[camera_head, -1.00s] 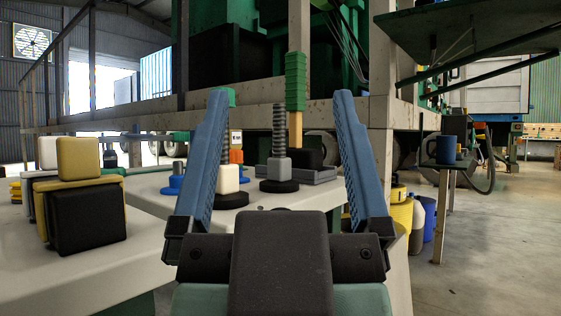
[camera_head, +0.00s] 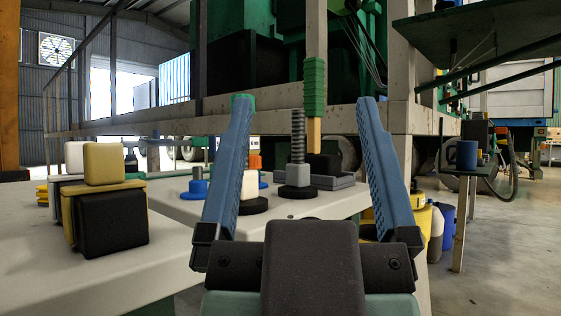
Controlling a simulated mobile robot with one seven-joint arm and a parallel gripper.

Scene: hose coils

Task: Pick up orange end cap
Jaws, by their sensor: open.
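The orange end cap (camera_head: 255,161) is a small orange piece on the pale table, just right of my left finger in the picture. It stands behind a white block on a black disc, and its lower part is hidden. Which support it rests on, I cannot tell. My gripper (camera_head: 303,99) is open and empty, with its two blue fingers pointing up and away in the foreground. The fingers are nearer to the camera than the end cap, which appears between them, close to the left one. My left finger partly covers the white block.
A grey block with a spring on a black disc (camera_head: 298,193) stands between the fingers in the picture. A grey tray (camera_head: 340,181) with a black block lies behind. Black and tan stacked blocks (camera_head: 106,220) stand at left. A blue-based piece (camera_head: 195,190) is left of my fingers.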

